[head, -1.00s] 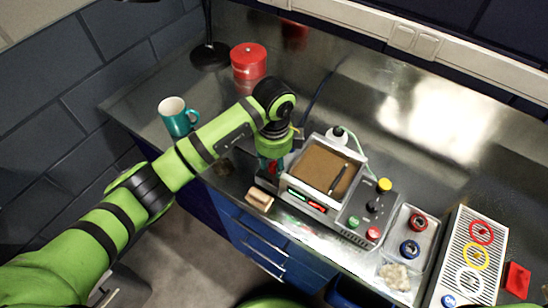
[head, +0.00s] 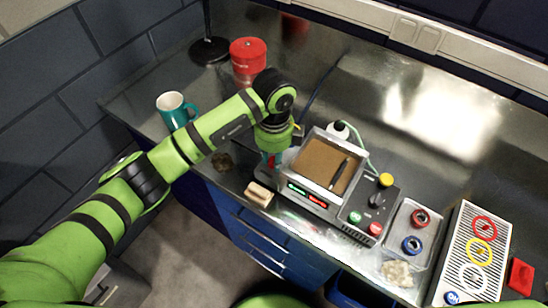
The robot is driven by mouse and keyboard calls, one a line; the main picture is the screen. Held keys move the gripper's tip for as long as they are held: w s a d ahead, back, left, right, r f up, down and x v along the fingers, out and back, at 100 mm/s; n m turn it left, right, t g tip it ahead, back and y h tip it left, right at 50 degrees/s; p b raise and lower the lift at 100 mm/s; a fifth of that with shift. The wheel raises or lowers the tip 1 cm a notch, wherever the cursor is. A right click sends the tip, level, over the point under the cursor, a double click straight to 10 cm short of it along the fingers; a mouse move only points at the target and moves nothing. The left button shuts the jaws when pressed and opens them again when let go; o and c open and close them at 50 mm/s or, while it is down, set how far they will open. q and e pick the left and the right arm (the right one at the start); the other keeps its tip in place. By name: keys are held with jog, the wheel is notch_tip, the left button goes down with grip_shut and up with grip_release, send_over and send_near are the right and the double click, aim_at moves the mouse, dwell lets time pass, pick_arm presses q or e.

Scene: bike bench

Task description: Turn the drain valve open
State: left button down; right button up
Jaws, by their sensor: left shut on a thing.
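A grey bench cleaner (head: 358,214) with a brown-filled basin (head: 322,163) stands on the steel bench. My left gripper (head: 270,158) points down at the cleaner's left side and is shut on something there. A small bit of red shows at its fingertips, which may be the drain valve's handle. The fingers and wrist hide most of the valve, so its angle cannot be told. My right gripper is not in view.
A teal mug (head: 174,109) and a red-lidded jar (head: 247,60) stand behind left. A wooden block (head: 259,194) lies at the front edge. A tray (head: 426,243) with red and blue parts and a white rack (head: 455,255) with coloured rings are at right.

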aim_at(274, 158)
pick_arm(q)
jog(key=m+b, duration=0.3)
jog(key=b, duration=0.1)
jog(key=m+b, duration=0.7)
jog(key=shift+f+m+b, duration=0.25)
jog(key=shift+m+b, duration=0.15)
jog(key=shift+r+m+b, duration=0.25)
jog(key=shift+m+b, duration=1.45)
jog(key=shift+b, duration=0.05)
jog(key=c, duration=1.2)
grip_release()
jog(key=shift+c, duration=0.2)
jog(key=shift+r, duration=0.15)
notch_tip(274, 158, up, 12)
jog(key=shift+f, duration=0.2)
